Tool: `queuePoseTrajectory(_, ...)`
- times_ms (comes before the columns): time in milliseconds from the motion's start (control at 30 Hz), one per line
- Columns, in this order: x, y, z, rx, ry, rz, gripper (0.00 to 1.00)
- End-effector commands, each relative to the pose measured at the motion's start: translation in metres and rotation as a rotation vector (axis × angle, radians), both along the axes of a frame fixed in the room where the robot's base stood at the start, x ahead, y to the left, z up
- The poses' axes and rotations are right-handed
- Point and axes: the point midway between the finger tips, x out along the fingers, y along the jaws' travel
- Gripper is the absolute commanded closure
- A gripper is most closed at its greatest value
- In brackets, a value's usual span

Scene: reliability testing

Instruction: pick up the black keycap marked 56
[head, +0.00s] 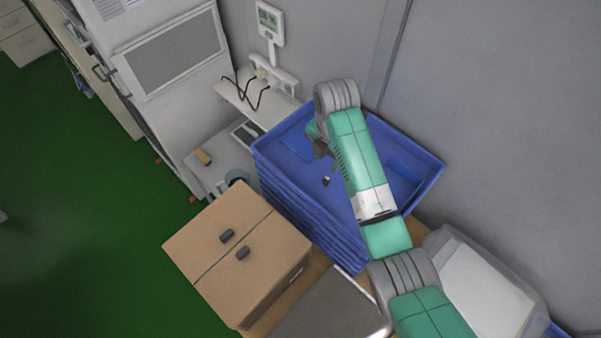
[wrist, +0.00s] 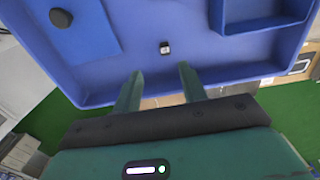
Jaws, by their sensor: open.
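A small black keycap (wrist: 165,47) with a pale mark lies on the floor of the blue crate; the mark is too small to read. It also shows in the head view as a small dark and white piece (head: 326,180). My gripper (wrist: 160,74) is open and empty, its two green fingers apart. In the wrist view the keycap lies beyond the fingertips, between their lines, touching neither. In the head view my arm hides part of the gripper and the right part of the crate floor.
The blue crate (head: 420,151) tops a stack of similar crates and has raised walls. A dark round object (wrist: 61,17) lies on a blue patch in it, and a walled compartment (wrist: 262,12) is at one side. A cardboard box (head: 210,240) with two dark pieces stands in front.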

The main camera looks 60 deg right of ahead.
Motion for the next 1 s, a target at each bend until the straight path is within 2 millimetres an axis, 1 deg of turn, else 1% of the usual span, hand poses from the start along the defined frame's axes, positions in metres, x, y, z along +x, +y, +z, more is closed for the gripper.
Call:
queuePoseTrajectory(33, -0.003, -0.001, -0.002, 0.007, 0.009, 0.006, 0.58)
queuePoseTrajectory(167, -0.003, 0.0, -0.007, 0.007, 0.009, 0.008, 0.58)
queuePoseTrajectory(300, -0.003, 0.001, -0.024, 0.007, 0.008, 0.007, 0.58)
queuePoseTrajectory(467, -0.003, 0.001, -0.033, 0.006, 0.006, 0.007, 0.58)
queuePoseTrajectory(633, -0.007, 0.005, -0.063, 0.006, 0.007, 0.006, 0.58)
queuePoseTrajectory(733, -0.006, 0.004, -0.076, 0.005, 0.006, 0.007, 0.58)
queuePoseTrajectory(833, -0.006, 0.004, -0.08, 0.003, 0.004, 0.007, 0.58)
queuePoseTrajectory(967, -0.006, 0.004, -0.081, 0.003, 0.003, 0.007, 0.58)
queuePoseTrajectory(1000, -0.006, 0.004, -0.081, 0.003, 0.003, 0.007, 0.6)
